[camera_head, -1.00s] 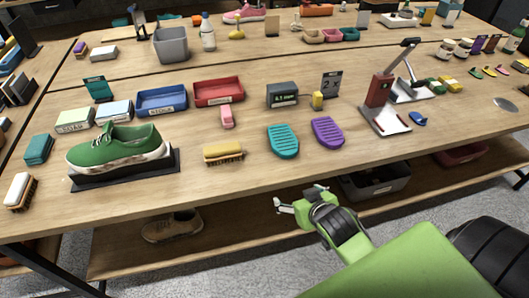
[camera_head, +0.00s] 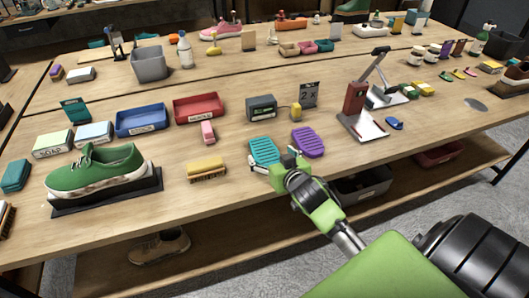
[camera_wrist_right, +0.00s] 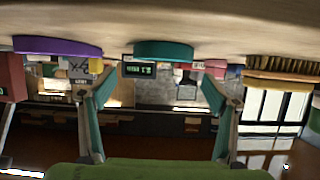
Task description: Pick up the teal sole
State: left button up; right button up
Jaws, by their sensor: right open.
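The teal sole (camera_head: 263,148), a flat ribbed piece, lies on the table near its front edge, left of the purple sole (camera_head: 308,142). My right gripper (camera_head: 275,162) is open and empty at the near end of the teal sole, and its fingers partly cover that end. In the right wrist view, which looks upside down, the teal sole (camera_wrist_right: 164,50) is ahead and centred between the two spread fingers (camera_wrist_right: 158,85). Contact cannot be told. My left gripper is not in view.
A yellow brush (camera_head: 207,168) and a green sneaker (camera_head: 95,170) on a dark stand are to the left. A pink block (camera_head: 208,132) and a dark digital box (camera_head: 261,107) lie behind. A red and metal device (camera_head: 358,108) stands at the right.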

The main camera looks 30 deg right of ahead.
aim_at(265, 151)
jog(key=shift+f+p+x, duration=0.15)
jog(key=shift+p+x, duration=0.05)
jog(key=shift+x, duration=1.15)
jog(key=shift+f+p+x, duration=0.15)
jog(key=shift+x, duration=1.15)
jog(key=shift+a, duration=0.2)
jog(key=shift+s, duration=0.1)
jog(key=shift+c, duration=0.5)
jog(key=c, duration=1.2)
